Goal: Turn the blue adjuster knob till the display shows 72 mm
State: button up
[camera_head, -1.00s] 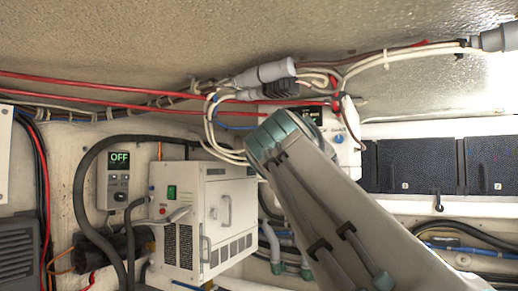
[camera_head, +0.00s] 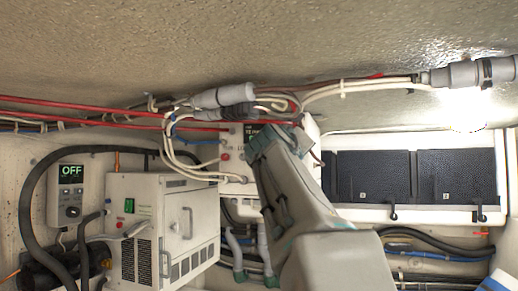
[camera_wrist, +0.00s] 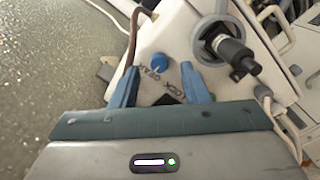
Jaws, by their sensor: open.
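The blue adjuster knob (camera_wrist: 160,62) is on a white panel in the wrist view. My gripper (camera_wrist: 158,72) is open, with its blue fingers either side of the knob in the picture. I cannot tell whether they touch it. In the head view the white control box (camera_head: 233,165) stands behind my arm, which hides the knob there. The dark display (camera_head: 252,129) at the top of the box is partly covered, and its number cannot be read.
A black plug in a round grey socket (camera_wrist: 230,48) sticks out right of the knob. White cables (camera_head: 180,160) and red cables (camera_head: 80,108) run close to the box. A white power unit (camera_head: 165,225) and a controller reading OFF (camera_head: 70,195) stand left; dark panels (camera_head: 372,177) are right.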

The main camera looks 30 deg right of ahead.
jog(key=shift+x, duration=1)
grip_shut()
